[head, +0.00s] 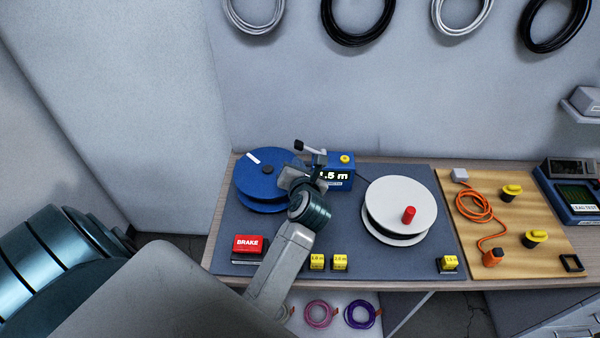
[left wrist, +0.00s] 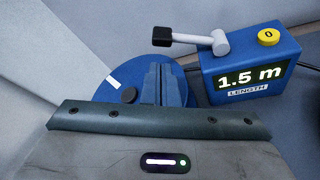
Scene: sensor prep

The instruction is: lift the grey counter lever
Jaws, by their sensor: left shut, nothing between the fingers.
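The blue length counter (head: 335,172) stands at the back of the grey mat and reads 1.5 m. It also fills the right of the left wrist view (left wrist: 253,75). Its grey lever (head: 312,150) sticks out to the left with a black tip; in the left wrist view the lever (left wrist: 195,40) lies about level, tip slightly raised. My left gripper (left wrist: 162,72) is shut and empty, in front of the blue reel and to the left of the counter, apart from the lever in that view. In the head view my left wrist hides part of the counter's front. My right gripper is not seen.
A blue reel (head: 262,188) stands left of the counter, a white reel (head: 385,225) with a red knob to the right. A red BRAKE block (head: 249,245) and small yellow-topped tags (head: 340,262) line the front. A wooden board (head: 530,255) holds an orange cable.

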